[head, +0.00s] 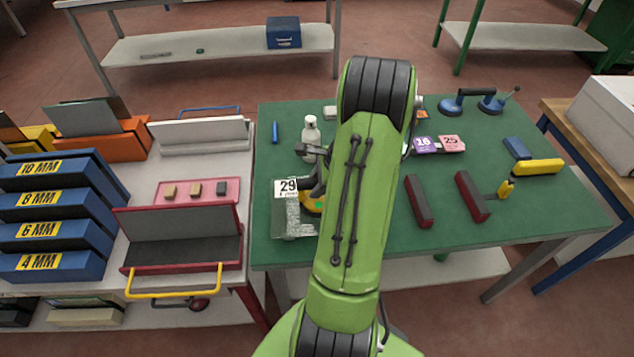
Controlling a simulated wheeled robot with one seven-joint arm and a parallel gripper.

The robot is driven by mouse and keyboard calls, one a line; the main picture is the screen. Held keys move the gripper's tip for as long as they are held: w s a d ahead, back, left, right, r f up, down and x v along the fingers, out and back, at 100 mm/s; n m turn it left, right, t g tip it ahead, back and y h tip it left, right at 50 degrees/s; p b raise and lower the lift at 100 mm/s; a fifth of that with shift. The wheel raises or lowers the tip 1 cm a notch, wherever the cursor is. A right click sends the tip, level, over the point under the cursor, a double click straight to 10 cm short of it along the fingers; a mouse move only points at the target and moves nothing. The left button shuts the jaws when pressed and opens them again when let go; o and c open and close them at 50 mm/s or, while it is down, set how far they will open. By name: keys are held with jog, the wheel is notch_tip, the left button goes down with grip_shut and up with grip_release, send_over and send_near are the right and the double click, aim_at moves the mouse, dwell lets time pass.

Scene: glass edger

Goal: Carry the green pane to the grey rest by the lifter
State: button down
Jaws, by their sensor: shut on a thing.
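A pale, see-through pane (293,222) with a white "29" label is at the left front of the green table. Its green tint is faint. My gripper (312,195) is beside its right edge, mostly hidden behind my green arm. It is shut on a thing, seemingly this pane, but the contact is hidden. Two blue suction lifters, one (452,106) left of the other (490,105), stand at the back right. Two dark bars with red sides, one (418,203) in mid-table and one (472,198) to its right, lie nearer. I cannot tell which thing is the grey rest.
A white bottle (310,130) stands behind my gripper. Purple "16" (426,146) and pink "25" (452,144) cards stand in mid-table. A yellow-handled tool (506,188) and a yellow item (537,167) lie right. The table's right front is clear.

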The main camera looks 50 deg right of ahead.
jog(key=c, duration=0.7)
grip_release()
jog(key=shift+o, duration=0.5)
jog(key=shift+f, duration=0.1)
jog(key=p+v, duration=0.3)
jog(key=v, duration=1.3)
